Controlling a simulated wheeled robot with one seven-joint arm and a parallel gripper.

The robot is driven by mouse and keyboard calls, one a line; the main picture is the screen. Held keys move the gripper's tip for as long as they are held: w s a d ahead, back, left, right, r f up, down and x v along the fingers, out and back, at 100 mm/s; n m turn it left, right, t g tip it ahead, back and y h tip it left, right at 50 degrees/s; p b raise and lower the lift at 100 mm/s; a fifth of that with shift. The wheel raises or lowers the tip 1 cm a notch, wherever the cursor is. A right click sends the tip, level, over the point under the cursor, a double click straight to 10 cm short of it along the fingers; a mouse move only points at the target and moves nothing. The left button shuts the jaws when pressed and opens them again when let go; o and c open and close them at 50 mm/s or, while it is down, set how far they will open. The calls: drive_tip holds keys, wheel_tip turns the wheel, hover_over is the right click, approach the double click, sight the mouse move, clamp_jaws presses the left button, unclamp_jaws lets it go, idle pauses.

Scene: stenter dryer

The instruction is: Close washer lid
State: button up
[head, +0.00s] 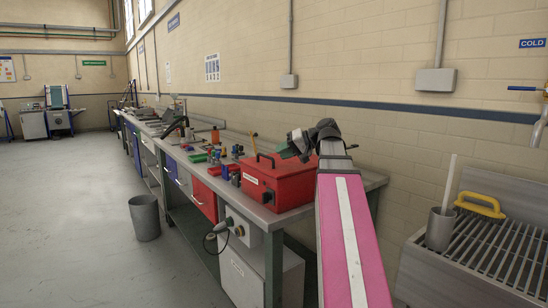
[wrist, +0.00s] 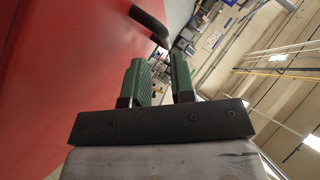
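A red box-shaped washer (head: 283,186) with a white label stands on the workbench in the head view. My gripper (head: 300,142) is above the far right part of the red box. In the wrist view its two green-padded fingers (wrist: 160,72) are apart with nothing between them. A large red surface (wrist: 55,65) fills the left side there, with a black handle (wrist: 150,24) beyond the fingertips.
The long workbench (head: 333,196) runs along the wall, with several tools and small parts left of the red box. A slatted metal sink (head: 490,245) stands at the right. A grey bin (head: 145,217) stands on the floor. Open floor lies to the left.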

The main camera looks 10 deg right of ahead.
drive_tip(key=shift+v, duration=2.7)
